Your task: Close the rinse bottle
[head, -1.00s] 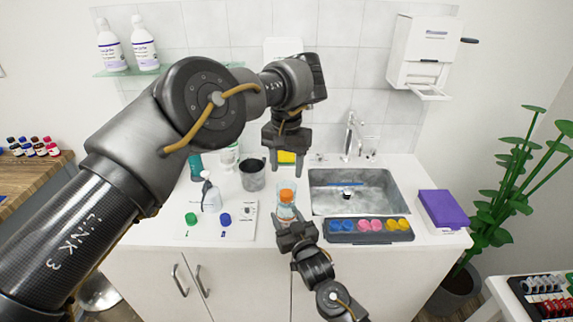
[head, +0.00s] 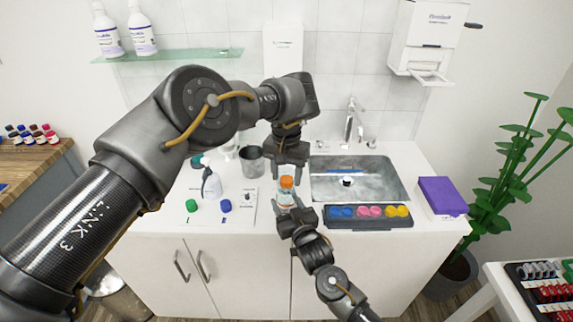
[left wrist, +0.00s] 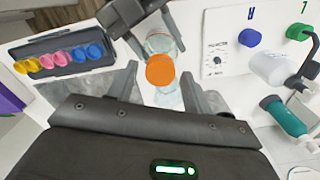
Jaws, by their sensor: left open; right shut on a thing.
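A clear bottle (head: 286,197) with an orange cap (head: 287,182) on top stands upright at the counter's front; I take it to be the rinse bottle. My right gripper (head: 296,212) is shut on the bottle from the front. My left gripper (head: 289,163) is open, pointing down just above and behind the cap in the head view. In the left wrist view the orange cap (left wrist: 160,70) shows between the open fingers, with clear bottle (left wrist: 160,43) beyond it. Whether the cap is screwed tight, I cannot tell.
A dark tray of coloured cups (head: 367,217) lies right of the bottle, before the sink (head: 330,195). Left are a white panel (head: 236,196) with green (head: 192,206) and blue (head: 226,206) caps, a white spray bottle (head: 211,184) and a grey beaker (head: 252,163).

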